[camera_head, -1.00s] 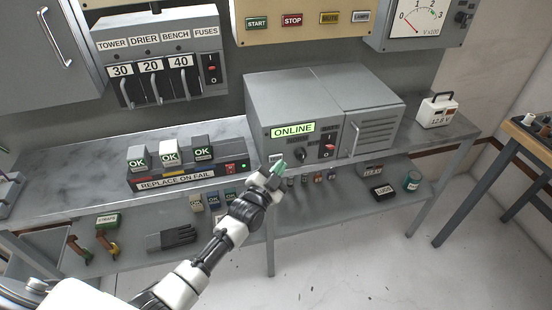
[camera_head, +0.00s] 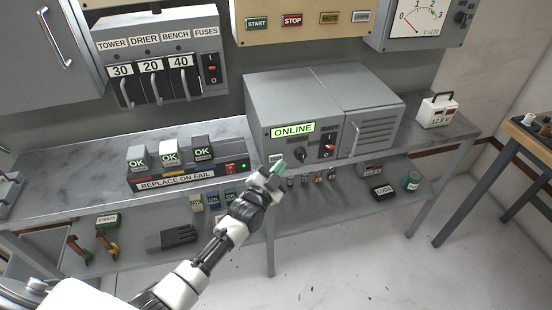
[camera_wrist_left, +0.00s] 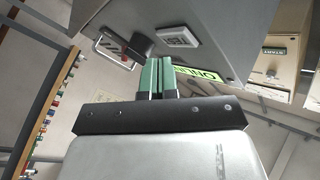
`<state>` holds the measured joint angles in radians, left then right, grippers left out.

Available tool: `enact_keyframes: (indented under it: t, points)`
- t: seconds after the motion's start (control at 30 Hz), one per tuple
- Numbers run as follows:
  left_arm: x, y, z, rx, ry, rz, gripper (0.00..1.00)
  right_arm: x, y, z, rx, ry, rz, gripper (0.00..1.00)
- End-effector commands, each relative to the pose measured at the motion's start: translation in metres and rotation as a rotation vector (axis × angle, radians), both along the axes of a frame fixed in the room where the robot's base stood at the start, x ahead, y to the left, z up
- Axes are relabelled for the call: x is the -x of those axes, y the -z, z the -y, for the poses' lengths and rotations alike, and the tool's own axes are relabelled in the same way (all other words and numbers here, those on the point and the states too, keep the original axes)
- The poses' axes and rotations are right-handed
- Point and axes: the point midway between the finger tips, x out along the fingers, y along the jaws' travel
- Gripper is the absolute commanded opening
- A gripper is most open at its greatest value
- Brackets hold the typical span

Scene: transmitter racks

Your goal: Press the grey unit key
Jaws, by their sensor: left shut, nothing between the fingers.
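The grey unit (camera_head: 350,95) stands on the bench, with a lit green ONLINE display (camera_head: 293,130) on its front. A small pale key (camera_head: 276,158) sits low on that front, left of a black knob (camera_head: 299,153). In the left wrist view the key (camera_wrist_left: 178,35) is a pale rectangle beyond my fingertips. My left gripper (camera_head: 279,168) is just in front of and below the key. Its green fingers are together and empty, also in the left wrist view (camera_wrist_left: 157,75). A gap seems to remain, but contact is hard to judge. My right gripper is out of view.
A red rocker switch (camera_head: 329,147) is right of the knob, beside a handle. Left on the bench is a REPLACE ON FAIL strip (camera_head: 190,180) with OK blocks. A lower shelf (camera_head: 335,200) holds small items under my gripper.

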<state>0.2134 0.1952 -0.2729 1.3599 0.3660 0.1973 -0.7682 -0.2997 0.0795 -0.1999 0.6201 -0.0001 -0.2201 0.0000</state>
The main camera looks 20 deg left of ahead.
Motion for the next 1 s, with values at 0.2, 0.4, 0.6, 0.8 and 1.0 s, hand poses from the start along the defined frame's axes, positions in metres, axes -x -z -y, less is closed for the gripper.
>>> enact_keyframes:
  t: [0.2,0.4,0.6,0.8,1.0]
  points:
    - [-0.0005,0.0001,-0.0004,0.000,0.000,0.000,0.00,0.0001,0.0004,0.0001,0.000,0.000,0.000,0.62]
    - [-0.0058,0.0000,-0.0037,-0.001,0.000,0.001,0.00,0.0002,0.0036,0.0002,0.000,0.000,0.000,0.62]
    - [-0.0072,-0.0004,-0.0048,0.000,0.000,0.000,0.00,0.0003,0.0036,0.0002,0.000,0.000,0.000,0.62]
    - [-0.0071,-0.0003,-0.0049,0.000,0.000,0.000,0.00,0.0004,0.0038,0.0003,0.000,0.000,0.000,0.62]
    - [-0.0085,0.0000,-0.0059,-0.001,0.000,0.000,0.00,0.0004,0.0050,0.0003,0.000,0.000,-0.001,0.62]
